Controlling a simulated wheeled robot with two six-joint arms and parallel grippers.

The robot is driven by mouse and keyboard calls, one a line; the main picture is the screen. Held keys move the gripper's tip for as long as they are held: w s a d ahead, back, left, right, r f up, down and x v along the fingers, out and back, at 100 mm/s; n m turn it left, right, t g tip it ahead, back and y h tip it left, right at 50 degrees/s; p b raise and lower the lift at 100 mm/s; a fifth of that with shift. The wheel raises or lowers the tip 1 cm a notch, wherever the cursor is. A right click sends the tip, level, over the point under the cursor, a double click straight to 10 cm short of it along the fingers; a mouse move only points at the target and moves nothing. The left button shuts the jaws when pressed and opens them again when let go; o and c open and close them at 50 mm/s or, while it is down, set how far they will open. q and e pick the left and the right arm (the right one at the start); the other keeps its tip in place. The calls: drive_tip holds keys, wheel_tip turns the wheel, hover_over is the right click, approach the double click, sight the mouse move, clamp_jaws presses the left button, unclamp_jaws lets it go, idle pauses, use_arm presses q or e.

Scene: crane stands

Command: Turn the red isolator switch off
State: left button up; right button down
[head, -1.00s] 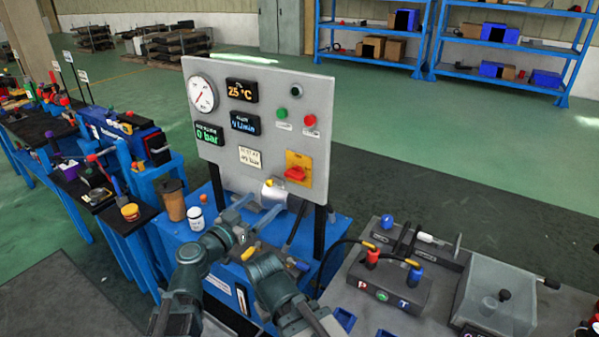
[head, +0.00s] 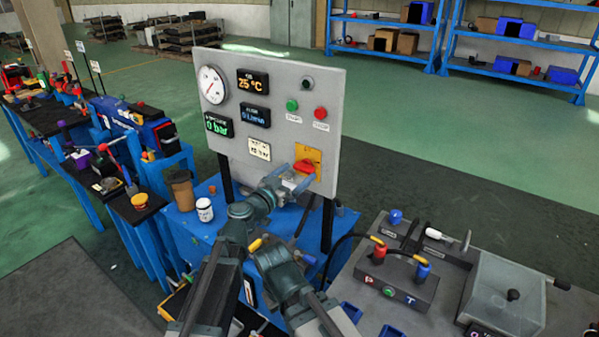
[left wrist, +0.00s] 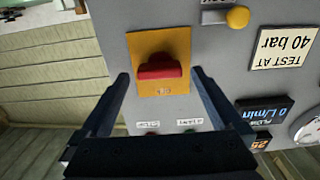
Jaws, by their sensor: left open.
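The red isolator switch (head: 305,166) sits on a yellow plate (head: 317,155) at the lower right of the grey upright panel (head: 325,90). In the left wrist view its red handle (left wrist: 160,71) lies crosswise on the yellow plate (left wrist: 144,44). My left gripper (head: 293,179) is open at the switch, partly covering the plate's lower left. In the left wrist view its two fingers (left wrist: 161,77) stand on either side of the handle, with a gap on each side. I cannot tell how deep the fingertips reach. My right gripper does not show.
The panel also carries a gauge (head: 212,85), displays, a green button (head: 292,105) and a red button (head: 320,113). A brown cup (head: 182,190) and a white jar (head: 205,210) stand below left. A grey bench (head: 465,290) with hydraulic parts is at right.

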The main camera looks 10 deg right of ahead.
use_arm(q)
drive_tip(key=shift+x, duration=1)
drive_tip(key=c, duration=1.3)
